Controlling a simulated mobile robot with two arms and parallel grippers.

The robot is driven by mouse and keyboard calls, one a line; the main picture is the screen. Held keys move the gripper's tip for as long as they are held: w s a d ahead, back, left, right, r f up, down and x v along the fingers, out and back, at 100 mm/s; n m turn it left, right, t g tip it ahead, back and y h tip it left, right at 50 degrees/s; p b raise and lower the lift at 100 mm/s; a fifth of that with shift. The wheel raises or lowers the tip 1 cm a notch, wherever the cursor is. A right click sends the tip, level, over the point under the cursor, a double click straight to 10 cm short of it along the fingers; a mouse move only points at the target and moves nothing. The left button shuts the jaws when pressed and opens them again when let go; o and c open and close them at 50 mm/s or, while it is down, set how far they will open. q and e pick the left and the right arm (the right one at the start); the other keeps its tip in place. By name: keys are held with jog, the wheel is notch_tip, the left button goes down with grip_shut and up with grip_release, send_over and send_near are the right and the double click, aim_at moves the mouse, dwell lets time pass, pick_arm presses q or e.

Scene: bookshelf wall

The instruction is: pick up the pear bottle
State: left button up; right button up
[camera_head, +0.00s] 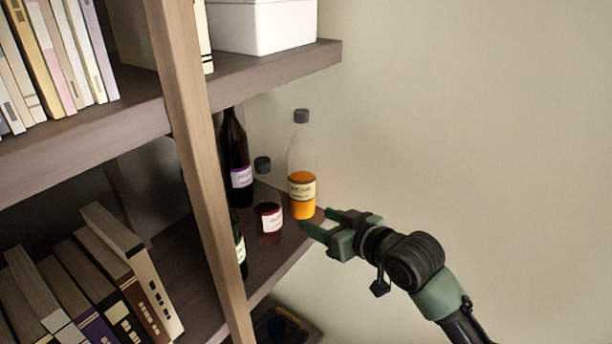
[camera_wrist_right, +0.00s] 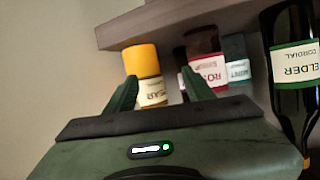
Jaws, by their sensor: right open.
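The pear bottle (camera_head: 301,187) is clear with a dark cap, orange liquid and a cream label. It stands upright near the end of the middle shelf. In the right wrist view the orange bottle (camera_wrist_right: 142,62) shows between and beyond the fingertips, nearer the left finger, its label partly hidden. My right gripper (camera_head: 320,221) is open and empty, in front of the bottle's lower part at the shelf's end. It also shows in the right wrist view (camera_wrist_right: 159,76). Whether a finger touches the bottle cannot be told. My left gripper is not in view.
A red-labelled bottle (camera_head: 269,217) stands just left of the pear bottle, with a tall dark bottle (camera_head: 236,165) behind. A green-labelled bottle (camera_head: 240,250) is partly behind the wooden post (camera_head: 196,130). The upper shelf (camera_head: 285,66) overhangs. Free room lies right, before the wall.

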aim_at(297, 110)
jog(key=w+r+y, duration=0.1)
jog(key=w+r, duration=0.2)
jog(key=r, duration=0.3)
jog(key=w+r+n+t+y, duration=0.1)
jog(key=w+r, duration=0.1)
jog(key=r, duration=0.5)
jog(key=w+r+t+y, duration=0.1)
jog(key=w+r, duration=0.2)
jog(key=r, duration=0.3)
jog(key=shift+w+a+r, duration=0.2)
jog(key=shift+w+a, duration=0.1)
jog(key=shift+a, duration=0.05)
jog(key=p+x, duration=0.4)
jog(key=x, duration=0.2)
jog(key=shift+a+r, duration=0.1)
jog(key=shift+a, duration=0.25)
jog(key=shift+w+a+f, duration=0.2)
jog(key=shift+w+a, duration=0.2)
grip_shut()
jog(key=shift+r, duration=0.15)
